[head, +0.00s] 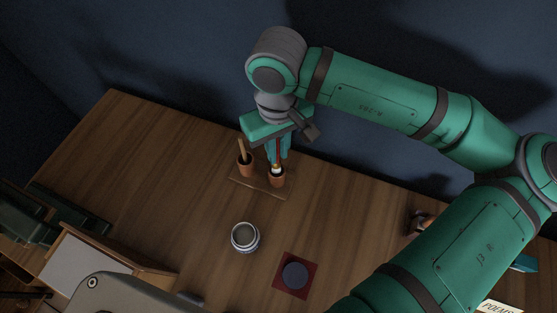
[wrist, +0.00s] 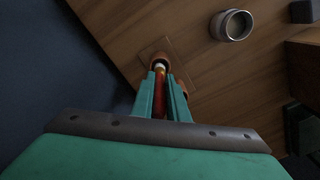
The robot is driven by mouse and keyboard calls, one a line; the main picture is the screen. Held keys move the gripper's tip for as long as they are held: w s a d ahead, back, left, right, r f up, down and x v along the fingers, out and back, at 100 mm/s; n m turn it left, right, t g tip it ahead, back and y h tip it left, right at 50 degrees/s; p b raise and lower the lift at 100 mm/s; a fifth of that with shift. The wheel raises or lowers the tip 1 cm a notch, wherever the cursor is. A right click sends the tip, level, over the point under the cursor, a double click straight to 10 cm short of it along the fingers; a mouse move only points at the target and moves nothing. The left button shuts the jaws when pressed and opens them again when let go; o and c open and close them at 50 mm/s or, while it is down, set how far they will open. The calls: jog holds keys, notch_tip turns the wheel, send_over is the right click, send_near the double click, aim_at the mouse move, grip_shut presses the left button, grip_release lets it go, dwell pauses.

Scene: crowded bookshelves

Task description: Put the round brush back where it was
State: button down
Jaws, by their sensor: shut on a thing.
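The round brush (head: 276,165), with a dark red handle and a pale ferrule, hangs upright between the fingers of my gripper (head: 279,154). In the wrist view the brush (wrist: 160,100) runs down between the two teal fingers of the gripper (wrist: 165,92), which are shut on its handle. Its lower end is at the mouth of the right terracotta cup (head: 277,180), which also shows in the wrist view (wrist: 163,56). The tip is hidden, so I cannot tell how deep it sits. The left terracotta cup (head: 246,168) holds another brush with a wooden handle (head: 242,149).
Both cups stand on a thin wooden base (head: 262,189) on the wooden desk (head: 180,160). In front are a round metal-rimmed jar (head: 245,237) and a dark red square with a dark disc (head: 296,274). A dark wall (head: 170,50) rises behind. The desk's left part is clear.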

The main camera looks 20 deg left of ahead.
aim_at(278, 165)
jog(key=shift+s+d+f, duration=0.1)
jog(key=shift+s+f, duration=0.05)
jog(key=shift+f, duration=2.4)
jog(key=shift+f, duration=0.1)
jog(key=c, duration=1.7)
grip_release()
jog(key=shift+c, duration=0.2)
notch_tip(278, 165, up, 12)
